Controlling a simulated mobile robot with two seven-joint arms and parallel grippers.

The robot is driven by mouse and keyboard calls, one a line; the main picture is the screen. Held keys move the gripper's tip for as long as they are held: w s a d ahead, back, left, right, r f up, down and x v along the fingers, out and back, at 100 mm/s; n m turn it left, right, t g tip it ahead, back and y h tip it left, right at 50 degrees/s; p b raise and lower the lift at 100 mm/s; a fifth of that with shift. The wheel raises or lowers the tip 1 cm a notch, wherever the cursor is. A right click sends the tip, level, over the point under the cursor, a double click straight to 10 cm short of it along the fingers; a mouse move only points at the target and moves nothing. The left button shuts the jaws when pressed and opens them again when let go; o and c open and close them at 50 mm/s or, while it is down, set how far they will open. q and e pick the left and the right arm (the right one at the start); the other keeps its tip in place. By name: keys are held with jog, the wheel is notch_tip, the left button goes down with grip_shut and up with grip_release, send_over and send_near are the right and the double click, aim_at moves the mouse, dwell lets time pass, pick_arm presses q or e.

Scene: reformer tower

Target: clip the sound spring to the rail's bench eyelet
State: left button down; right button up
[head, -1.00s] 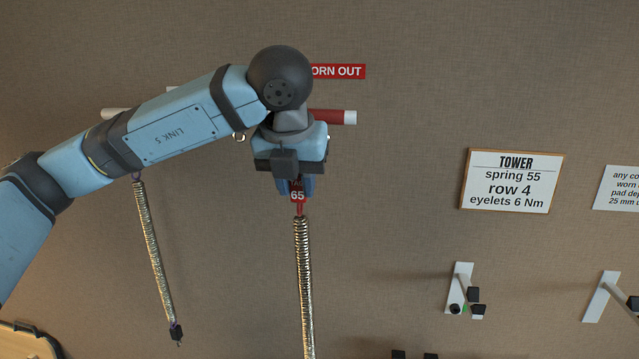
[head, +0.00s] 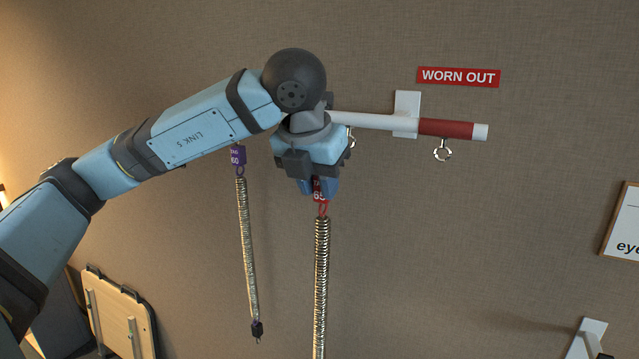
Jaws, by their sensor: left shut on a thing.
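My left gripper (head: 318,190) is shut on the red tag at the top of a spring (head: 321,275), and the spring hangs straight down past the lower picture edge. The tag seems to read 65. A second spring (head: 248,250) with a purple tag marked 60 hangs to the left, behind my arm; its upper hook is hidden. A white wall rail (head: 375,122) with a red end section (head: 445,128) is behind and right of my gripper. An empty eyelet (head: 442,150) hangs under the red section, and another eyelet (head: 351,138) is partly hidden by my gripper. My right gripper is out of view.
A red WORN OUT sign (head: 458,77) is on the wall above the rail's red end. A framed sign (head: 622,225) is cut off at the right edge. A wooden board (head: 120,315) stands at lower left. The wall between is clear.

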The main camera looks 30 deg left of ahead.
pick_arm(q)
jog(key=shift+w, duration=0.3)
jog(key=shift+w+a+b, duration=0.15)
jog(key=shift+w+b, duration=0.25)
jog(key=shift+w, duration=2.2)
jog(key=shift+w, duration=0.9)
